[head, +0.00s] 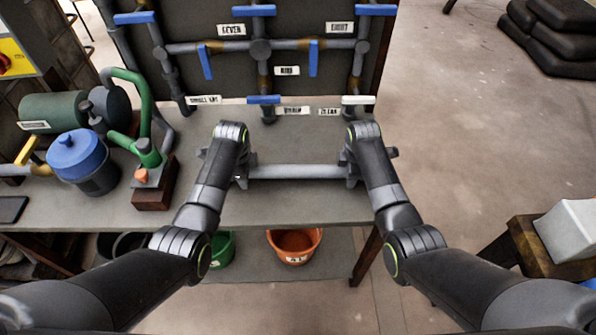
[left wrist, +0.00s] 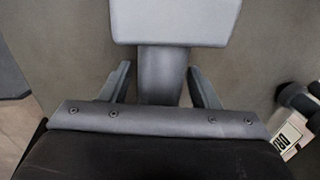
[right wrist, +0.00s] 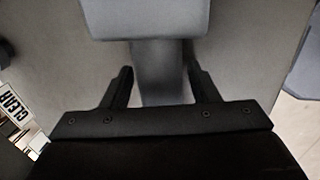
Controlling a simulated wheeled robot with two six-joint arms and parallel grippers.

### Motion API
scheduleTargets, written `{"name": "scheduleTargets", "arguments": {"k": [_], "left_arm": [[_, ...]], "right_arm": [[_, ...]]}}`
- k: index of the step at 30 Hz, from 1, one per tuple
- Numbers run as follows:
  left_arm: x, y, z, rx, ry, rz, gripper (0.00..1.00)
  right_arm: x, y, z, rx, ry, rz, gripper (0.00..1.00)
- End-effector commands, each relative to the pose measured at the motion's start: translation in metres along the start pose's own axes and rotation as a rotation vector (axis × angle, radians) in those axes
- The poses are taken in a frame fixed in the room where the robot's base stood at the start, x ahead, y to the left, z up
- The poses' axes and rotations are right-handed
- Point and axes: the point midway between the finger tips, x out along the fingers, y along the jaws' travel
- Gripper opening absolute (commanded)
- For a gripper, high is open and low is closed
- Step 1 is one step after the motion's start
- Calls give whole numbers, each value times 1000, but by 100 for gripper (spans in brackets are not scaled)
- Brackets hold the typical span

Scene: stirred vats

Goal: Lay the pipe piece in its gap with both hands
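The pipe piece (head: 295,171) is a straight grey pipe lying level, left to right, over the front of the bench in the head view. My left gripper (head: 242,172) is at its left end and my right gripper (head: 352,172) at its right end. In the right wrist view the pipe (right wrist: 158,75) sits between the fingers the same way. A wider grey block shows beyond the fingers in each wrist view. I cannot tell whether the pipe touches the bench, nor make out its gap.
A panel of pipes with blue-handled valves (head: 262,100) and labels stands behind. A green pump pipe (head: 147,100), a blue-lidded pot (head: 77,155) and a green motor (head: 60,112) are at left. An orange bucket (head: 293,246) stands below. The bench (head: 290,205) is bare in front of the pipe.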

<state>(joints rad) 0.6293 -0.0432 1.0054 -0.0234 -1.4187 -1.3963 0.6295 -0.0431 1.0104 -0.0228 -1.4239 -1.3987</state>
Motion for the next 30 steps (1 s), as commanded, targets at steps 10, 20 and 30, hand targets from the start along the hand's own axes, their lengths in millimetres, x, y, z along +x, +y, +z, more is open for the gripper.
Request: {"name": "scheduleTargets", "arguments": {"k": [10, 20, 30], "left_arm": [[0, 0, 0, 0, 0, 0, 9], [-1, -1, 0, 0, 0, -2, 0], [-17, -4, 0, 0, 0, -2, 0]], "right_arm": [[0, 0, 0, 0, 0, 0, 8], [-1, 1, 0, 0, 0, 2, 0], [-17, 4, 0, 0, 0, 2, 0]]}}
